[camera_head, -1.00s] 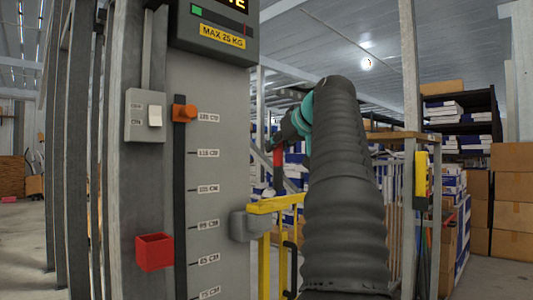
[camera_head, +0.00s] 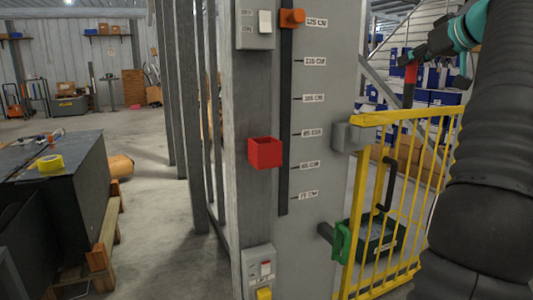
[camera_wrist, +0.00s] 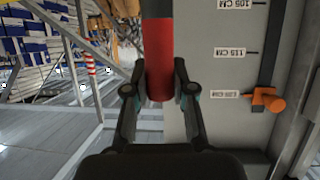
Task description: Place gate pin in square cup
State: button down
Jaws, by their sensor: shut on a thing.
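The square cup (camera_head: 265,153) is a small red open-topped box fixed to the left side of the grey scale column in the head view. The gate pin (camera_head: 410,74) has a red upper part and a dark lower part, and hangs about upright from my gripper (camera_head: 412,62) at the upper right. The pin is higher than the cup and well to its right, apart from it. In the wrist view my gripper (camera_wrist: 159,78) has a finger on each side of the pin's red part (camera_wrist: 158,60). The cup is not in the wrist view.
The grey column (camera_head: 325,140) carries an orange slider knob (camera_head: 292,18) and a switch box (camera_head: 255,24). A yellow gate (camera_head: 410,170) stands right of it, with a green-edged box (camera_head: 375,240) low beside it. A dark crate (camera_head: 85,180) is at left.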

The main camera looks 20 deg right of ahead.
aim_at(264, 162)
jog(key=k, duration=0.45)
jog(key=u, duration=1.85)
jog(key=k, duration=0.8)
jog(key=z, duration=0.65)
jog(key=i, duration=0.5)
jog(key=z, duration=0.05)
